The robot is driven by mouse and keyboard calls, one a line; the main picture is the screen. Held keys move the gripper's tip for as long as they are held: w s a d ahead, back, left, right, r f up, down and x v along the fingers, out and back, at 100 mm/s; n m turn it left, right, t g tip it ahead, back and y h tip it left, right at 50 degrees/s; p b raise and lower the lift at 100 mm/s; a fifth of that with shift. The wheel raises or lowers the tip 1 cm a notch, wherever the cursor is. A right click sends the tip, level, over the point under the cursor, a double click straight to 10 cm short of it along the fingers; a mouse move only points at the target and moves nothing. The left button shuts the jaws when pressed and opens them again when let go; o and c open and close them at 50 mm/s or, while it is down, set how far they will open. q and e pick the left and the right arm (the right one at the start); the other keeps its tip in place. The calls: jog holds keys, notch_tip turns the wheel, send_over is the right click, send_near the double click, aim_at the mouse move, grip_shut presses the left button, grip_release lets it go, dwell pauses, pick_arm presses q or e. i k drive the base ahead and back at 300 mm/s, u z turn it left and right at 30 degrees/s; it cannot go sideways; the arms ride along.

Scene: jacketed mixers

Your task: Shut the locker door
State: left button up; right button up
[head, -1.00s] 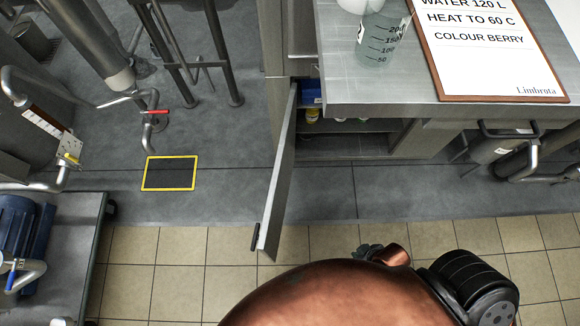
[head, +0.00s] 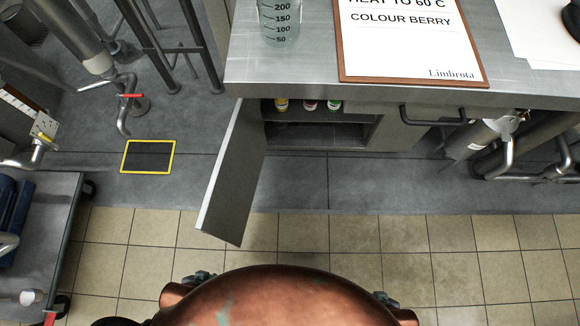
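The grey locker door (head: 232,178) stands open in the head view. It hangs from the left side of the low locker (head: 372,135) under the worktop and sticks out towards me, its lower end over the edge of the tiled floor. The locker's inside is exposed, with several small bottles (head: 309,105) with coloured labels on its shelf. No door handle shows from here. Neither of my grippers is in view; only my copper-coloured body shows at the bottom, apart from the door.
The worktop (head: 300,82) above holds a measuring beaker (head: 280,25) and a clipboard (head: 408,40). Pipes (head: 510,150) stand at the right. A cart (head: 45,225) is at the left. A yellow-framed floor plate (head: 148,157) lies left of the door. Tiles right of the door are clear.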

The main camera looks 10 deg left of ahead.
aim_at(224, 213)
jog(key=z, duration=2.65)
jog(key=k, duration=1.9)
jog(key=u, duration=1.8)
jog(key=k, duration=0.9)
jog(key=u, duration=0.45)
jog(key=i, duration=0.35)
jog(key=z, duration=0.1)
